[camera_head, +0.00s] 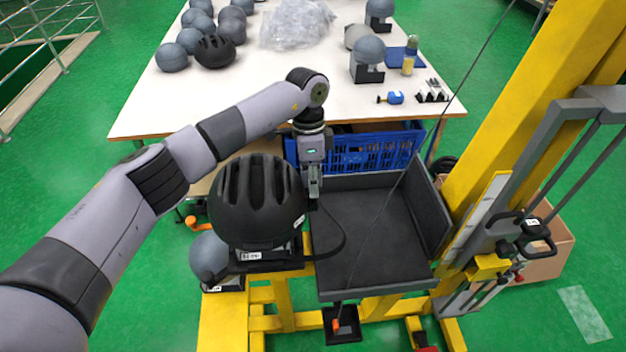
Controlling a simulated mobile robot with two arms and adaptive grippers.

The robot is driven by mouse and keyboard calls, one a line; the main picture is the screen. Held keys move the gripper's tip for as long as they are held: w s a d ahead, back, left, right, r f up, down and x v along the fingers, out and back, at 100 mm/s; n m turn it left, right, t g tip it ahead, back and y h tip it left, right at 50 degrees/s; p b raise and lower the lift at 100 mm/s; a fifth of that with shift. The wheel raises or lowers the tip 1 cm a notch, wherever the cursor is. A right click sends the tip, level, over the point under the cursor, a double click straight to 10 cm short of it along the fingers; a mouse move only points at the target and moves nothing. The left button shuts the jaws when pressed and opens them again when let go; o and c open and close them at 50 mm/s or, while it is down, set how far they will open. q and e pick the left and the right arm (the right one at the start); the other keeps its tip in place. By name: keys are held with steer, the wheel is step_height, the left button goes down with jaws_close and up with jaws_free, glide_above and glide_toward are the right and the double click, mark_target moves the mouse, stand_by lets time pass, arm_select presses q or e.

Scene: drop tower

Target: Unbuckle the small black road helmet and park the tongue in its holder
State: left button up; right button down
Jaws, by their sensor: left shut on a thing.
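The black road helmet (257,203) sits on a stand with a white label (250,256), left of the grey tray. A thin black strap (343,238) loops out to its right, from the fingertips of my left gripper back toward the stand. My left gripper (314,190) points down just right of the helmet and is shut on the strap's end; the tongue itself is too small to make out. The buckle is hidden behind the helmet and gripper. I cannot pick out the tongue holder. My right gripper is not in view.
A dark grey tray (375,232) with raised walls lies empty right of the helmet. A blue crate (370,150) stands behind it. A yellow tower post (515,110) rises at right. A grey ball-shaped form (209,256) is below left. The white table (300,75) holds helmets.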

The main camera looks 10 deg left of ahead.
arm_select(q)
steer(key=shift+a+f, duration=0.15)
steer(key=shift+f, duration=0.1)
steer(key=o, duration=0.9)
steer(key=shift+o, duration=0.2)
steer(key=shift+r, duration=0.2)
steer(key=d+r+p, duration=0.3)
steer(key=r+p, duration=0.3)
steer(key=r, duration=0.3)
steer(key=shift+w+r, duration=0.4)
stand_by(0.7)
stand_by(0.4)
